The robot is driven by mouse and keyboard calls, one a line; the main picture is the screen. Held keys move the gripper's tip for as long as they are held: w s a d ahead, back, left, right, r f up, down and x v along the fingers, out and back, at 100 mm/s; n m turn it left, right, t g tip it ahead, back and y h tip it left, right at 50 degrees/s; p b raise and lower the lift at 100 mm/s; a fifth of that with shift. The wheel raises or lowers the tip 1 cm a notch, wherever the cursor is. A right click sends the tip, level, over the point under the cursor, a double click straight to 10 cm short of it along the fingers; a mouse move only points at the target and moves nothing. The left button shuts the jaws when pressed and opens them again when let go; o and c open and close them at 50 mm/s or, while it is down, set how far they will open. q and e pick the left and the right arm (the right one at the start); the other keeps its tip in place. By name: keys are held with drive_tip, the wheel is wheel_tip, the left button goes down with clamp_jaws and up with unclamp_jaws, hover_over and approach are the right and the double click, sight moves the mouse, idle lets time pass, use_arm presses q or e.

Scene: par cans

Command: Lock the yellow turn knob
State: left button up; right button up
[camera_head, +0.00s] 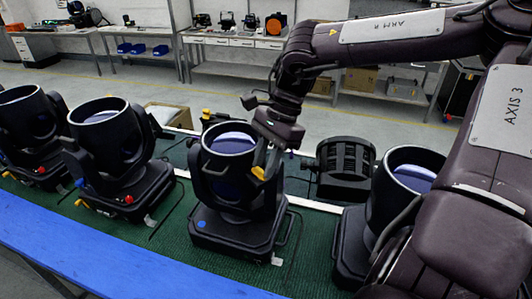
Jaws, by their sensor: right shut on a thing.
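The yellow turn knob (258,173) is on the right side of the middle black stage light (235,225), on its yoke arm. The light stands upright on the green mat, with its round lens facing up and a blue dot low on its base. My right gripper (268,162) reaches down from above right. Its fingers are shut on the yellow knob and hide part of it. The knob's exact angle is too small to tell. My left gripper is not in view.
Similar lights stand at left (112,150) and far left (30,130), and another (400,185) at right, partly behind my arm. A black ribbed unit (345,165) lies behind. A blue edge strip (110,260) runs along the front. Workbenches stand at the back.

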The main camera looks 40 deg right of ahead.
idle(0.4)
drive_tip(key=o, duration=1)
drive_tip(key=shift+s+r, duration=0.1)
drive_tip(key=shift+s, duration=0.05)
drive_tip(key=shift+r, duration=0.15)
